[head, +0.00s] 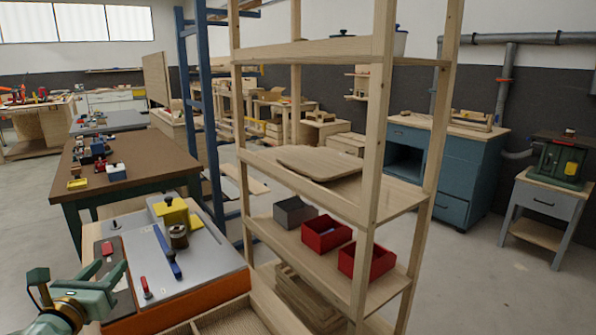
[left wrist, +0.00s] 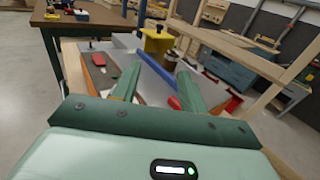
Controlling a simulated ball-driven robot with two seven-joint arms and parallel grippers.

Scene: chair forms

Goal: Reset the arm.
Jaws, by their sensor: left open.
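My left gripper (head: 108,284) is at the lower left of the head view, over the near left corner of a grey-topped machine table (head: 205,255). In the left wrist view its two green fingers stand apart, so the left gripper (left wrist: 158,88) is open. I see nothing held between the fingers. The machine table carries a yellow block (head: 172,213), a blue bar (head: 166,252) and a small red-handled part (head: 146,287). I cannot tell whether the fingers touch the table. My right gripper is in neither view.
A wooden shelf (head: 375,205) stands close on the right, with two red bins (head: 326,234), a grey bin (head: 294,211) and a wooden board (head: 318,162). A brown-topped bench (head: 135,155) with small parts is behind left. Open floor (head: 480,280) lies right of the shelf.

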